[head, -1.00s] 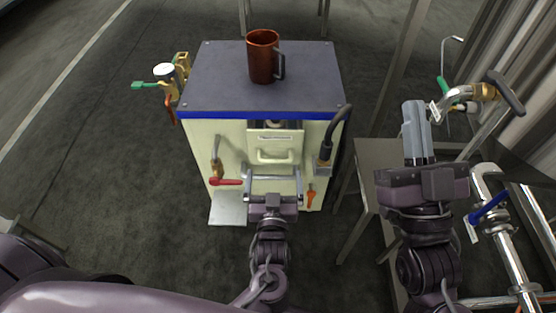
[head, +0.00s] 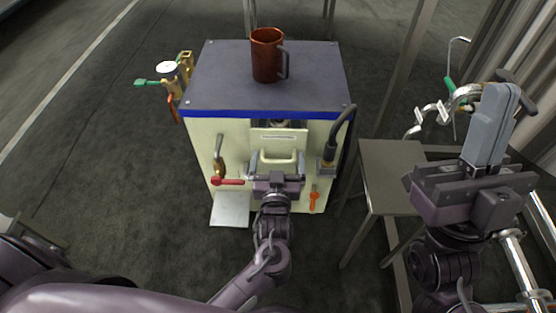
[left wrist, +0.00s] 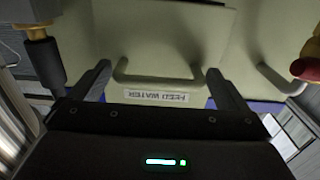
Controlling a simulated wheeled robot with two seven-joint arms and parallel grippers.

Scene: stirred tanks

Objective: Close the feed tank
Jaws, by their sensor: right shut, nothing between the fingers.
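The feed tank is a cream cabinet (head: 225,150) with a dark top. Its front panel, labelled FEED WATER (head: 278,137), leans out at the top, with a dark gap (head: 277,123) behind it. The panel has a pale handle (head: 279,157), also seen in the left wrist view (left wrist: 160,79) with the label upside down. My left gripper (head: 277,165) is open, its fingers (left wrist: 165,85) on either side of the handle; I cannot tell whether they touch it. My right gripper (head: 500,95) is shut and empty, raised at the right, away from the tank.
A brown mug (head: 267,55) stands on the cabinet top. A red lever (head: 228,182) is left of my left gripper, an orange one (head: 314,197) and a black hose (head: 340,128) right. A grey table (head: 395,165) stands right. Pipes run below my right gripper.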

